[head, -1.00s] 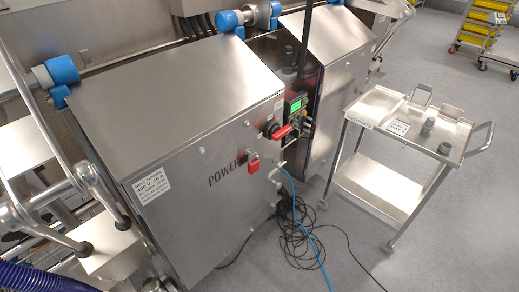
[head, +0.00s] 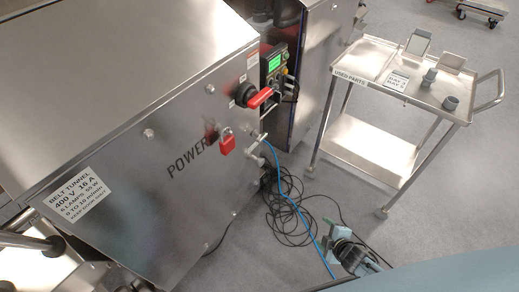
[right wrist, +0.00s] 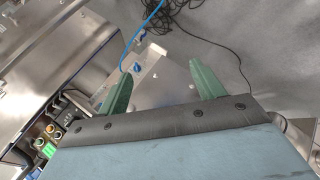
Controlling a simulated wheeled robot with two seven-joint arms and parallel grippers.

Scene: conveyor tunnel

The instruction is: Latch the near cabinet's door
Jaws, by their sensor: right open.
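The near cabinet (head: 120,150) is a brushed-steel box with a sloped top. Its front carries the word POWER, a red rotary handle (head: 260,97) and a red padlock (head: 227,142). Small metal fittings (head: 256,142) stick out at the right edge of the front; I cannot tell whether the door is latched. My right gripper (head: 336,238) is low at the bottom right, apart from the cabinet. In the right wrist view its two green fingers (right wrist: 162,85) are spread and empty. My left gripper is out of view.
A green-lit control panel (head: 275,65) stands beside the handle. A black cable coil (head: 285,210) and blue cable (head: 300,212) lie on the floor. A steel cart (head: 375,75) stands to the right. Grey floor lies between cabinet and cart.

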